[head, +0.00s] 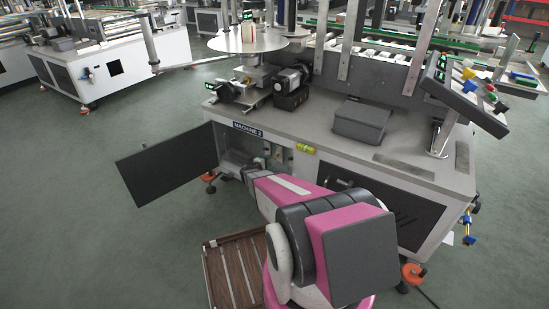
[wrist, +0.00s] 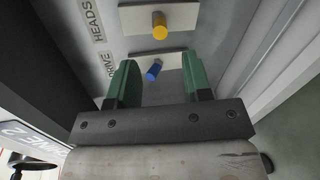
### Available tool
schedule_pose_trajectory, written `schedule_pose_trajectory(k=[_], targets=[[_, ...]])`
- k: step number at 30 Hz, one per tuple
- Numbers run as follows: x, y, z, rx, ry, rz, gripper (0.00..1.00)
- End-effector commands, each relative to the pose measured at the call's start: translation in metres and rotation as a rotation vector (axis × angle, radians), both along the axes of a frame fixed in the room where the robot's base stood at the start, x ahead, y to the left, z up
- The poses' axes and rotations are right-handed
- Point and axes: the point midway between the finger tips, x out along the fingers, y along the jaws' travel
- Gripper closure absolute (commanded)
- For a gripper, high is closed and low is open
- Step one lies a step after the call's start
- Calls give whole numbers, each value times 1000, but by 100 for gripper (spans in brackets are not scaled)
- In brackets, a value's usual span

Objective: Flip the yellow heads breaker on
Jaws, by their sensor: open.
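The yellow breaker (wrist: 160,26) sits on a light plate beside the label HEADS (wrist: 98,20), at the top of the wrist view. A blue breaker (wrist: 153,70) sits on a second plate beside the label DRIVE (wrist: 105,66), nearer to my gripper. My gripper (wrist: 160,62) is open and empty. Its two green fingers stand either side of the blue breaker in the picture, and the yellow one lies beyond their tips. I cannot tell whether they touch anything. In the head view my arm reaches into the open cabinet, and the breakers cannot be made out there.
The dark cabinet door (head: 165,170) stands open to the left, under the MACHINE 2 label (head: 249,130). Cabinet walls are close on both sides in the wrist view. A brown slatted crate (head: 212,275) stands below my arm. A grey box (head: 361,121) lies on the machine top.

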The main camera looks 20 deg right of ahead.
Motion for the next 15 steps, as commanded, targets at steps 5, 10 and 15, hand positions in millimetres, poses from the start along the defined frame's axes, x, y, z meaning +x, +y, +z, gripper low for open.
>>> schedule_pose_trajectory(k=[5, 10, 15], targets=[[20, -25, -8, 0, 1, -1, 55], [37, -49, -14, 0, 1, 0, 55], [49, -66, -18, 0, 3, 0, 55]])
